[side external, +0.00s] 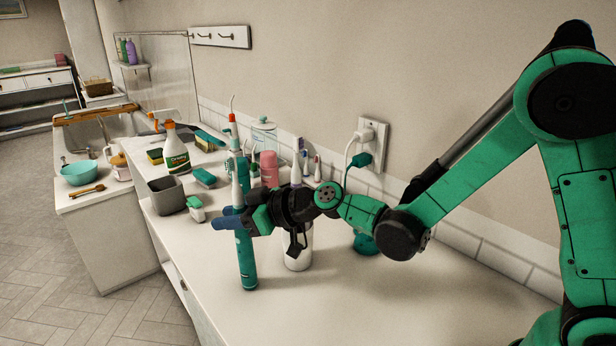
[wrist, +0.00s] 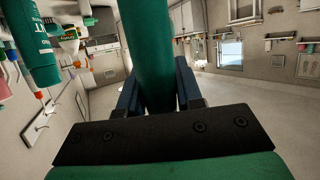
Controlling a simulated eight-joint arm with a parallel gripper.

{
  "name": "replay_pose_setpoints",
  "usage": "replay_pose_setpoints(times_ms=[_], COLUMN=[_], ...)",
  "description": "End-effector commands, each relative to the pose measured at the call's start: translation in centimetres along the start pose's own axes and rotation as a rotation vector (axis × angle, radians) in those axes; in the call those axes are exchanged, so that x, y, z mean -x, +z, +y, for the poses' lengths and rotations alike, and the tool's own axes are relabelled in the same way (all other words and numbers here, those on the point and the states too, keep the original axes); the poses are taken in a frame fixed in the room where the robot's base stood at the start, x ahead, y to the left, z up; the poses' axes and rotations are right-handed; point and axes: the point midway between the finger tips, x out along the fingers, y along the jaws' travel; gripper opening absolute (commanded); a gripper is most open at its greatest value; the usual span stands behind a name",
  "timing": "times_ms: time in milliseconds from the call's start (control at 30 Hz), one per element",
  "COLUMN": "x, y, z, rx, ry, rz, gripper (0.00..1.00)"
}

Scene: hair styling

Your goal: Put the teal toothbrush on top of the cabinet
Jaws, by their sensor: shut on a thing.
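The teal toothbrush (side external: 246,258) is an electric one, held upright, with its brush end up. Its lower end is at or just above the white cabinet's top (side external: 340,305); I cannot tell whether it touches. My gripper (side external: 232,218) is shut around the toothbrush handle, reaching in from the right with blue fingers. In the wrist view the teal handle (wrist: 150,50) runs between the two fingers (wrist: 155,88) and fills the middle of the picture.
A grey bin (side external: 166,195) and a green-white brush (side external: 195,208) lie left. The front right of the top is clear.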

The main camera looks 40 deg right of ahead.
Motion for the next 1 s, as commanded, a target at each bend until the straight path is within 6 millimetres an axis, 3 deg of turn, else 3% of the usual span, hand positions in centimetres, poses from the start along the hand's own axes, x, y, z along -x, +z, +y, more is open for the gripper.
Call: replay_pose_setpoints(times_ms=[300, 333, 400, 433, 800, 1000], x=[-0.1, -0.1, -0.1, -0.1, 0.0, 2.7], y=[0.3, 0.2, 0.2, 0.2, -0.1, -0.1], z=[0.0, 0.0, 0.0, 0.0, 0.0, 0.1], rx=[0.000, 0.000, 0.000, 0.000, 0.000, -0.002], ry=[0.000, 0.000, 0.000, 0.000, 0.000, 0.002], rz=[0.000, 0.000, 0.000, 0.000, 0.000, 0.000], gripper=[0.00, 0.39, 0.59, 0.62, 0.62, 0.62])
